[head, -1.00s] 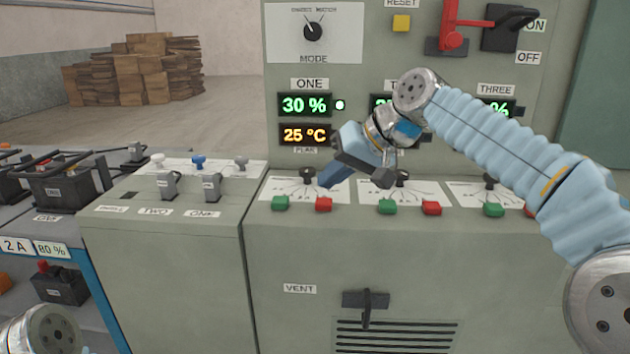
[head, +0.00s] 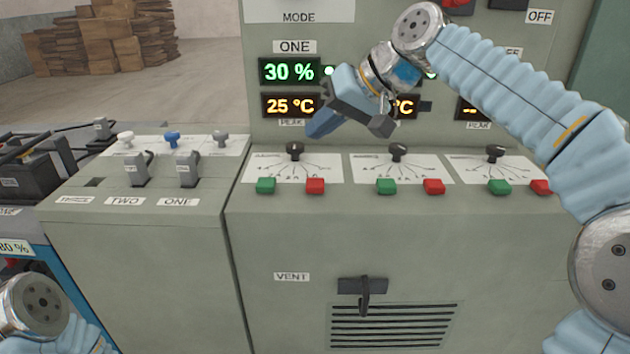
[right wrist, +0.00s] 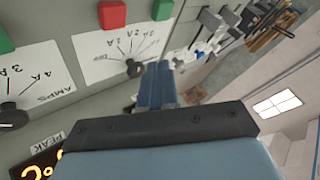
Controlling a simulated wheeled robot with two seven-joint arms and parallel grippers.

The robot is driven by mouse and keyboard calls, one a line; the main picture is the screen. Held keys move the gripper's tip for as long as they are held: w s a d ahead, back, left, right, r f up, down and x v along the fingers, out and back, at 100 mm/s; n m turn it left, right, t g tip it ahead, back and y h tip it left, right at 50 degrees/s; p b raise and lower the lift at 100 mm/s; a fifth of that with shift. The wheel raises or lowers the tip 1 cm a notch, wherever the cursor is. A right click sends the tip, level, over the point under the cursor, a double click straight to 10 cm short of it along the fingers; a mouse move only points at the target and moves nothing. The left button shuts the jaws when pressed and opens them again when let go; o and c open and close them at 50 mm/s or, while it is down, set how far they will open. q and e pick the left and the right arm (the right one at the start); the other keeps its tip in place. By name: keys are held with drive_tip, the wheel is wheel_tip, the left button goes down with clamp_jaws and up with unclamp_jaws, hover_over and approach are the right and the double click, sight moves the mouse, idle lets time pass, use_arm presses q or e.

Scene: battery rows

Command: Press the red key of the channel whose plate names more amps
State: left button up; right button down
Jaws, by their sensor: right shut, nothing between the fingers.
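Three channels on the sloped console each have a white dial plate with a black knob, a green key and a red key. The red keys are channel one's (head: 315,186), channel two's (head: 434,186) and channel three's (head: 541,187). Channel one's red key (right wrist: 112,14) also shows in the right wrist view. My right gripper (head: 322,125) is shut and empty, above channel one's dial plate (head: 270,168) and apart from the keys. In the right wrist view the shut fingers (right wrist: 157,85) are beside channel one's knob. My left gripper is outside the frame.
Upright displays read 30 % (head: 289,72) and 25 °C (head: 290,105) for channel one; my right arm partly covers channel two's. Left of the console is a cabinet with levers (head: 188,170). A vent handle (head: 363,290) sticks out below. Battery plates at far left are cut off.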

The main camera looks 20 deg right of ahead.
drive_tip(key=b, duration=0.3)
hover_over(321, 183)
wheel_tip(321, 183, down, 5)
drive_tip(key=shift+f, duration=0.15)
drive_tip(key=shift+f+b, duration=0.3)
drive_tip(key=shift+f, duration=0.4)
idle(1.2)
drive_tip(key=shift+f, duration=0.35)
drive_tip(key=shift+f+b, duration=0.5)
drive_tip(key=shift+b, duration=0.15)
idle(0.3)
drive_tip(key=shift+r, duration=0.15)
drive_tip(key=shift+r+p, duration=0.75)
drive_tip(key=shift+p, duration=0.15)
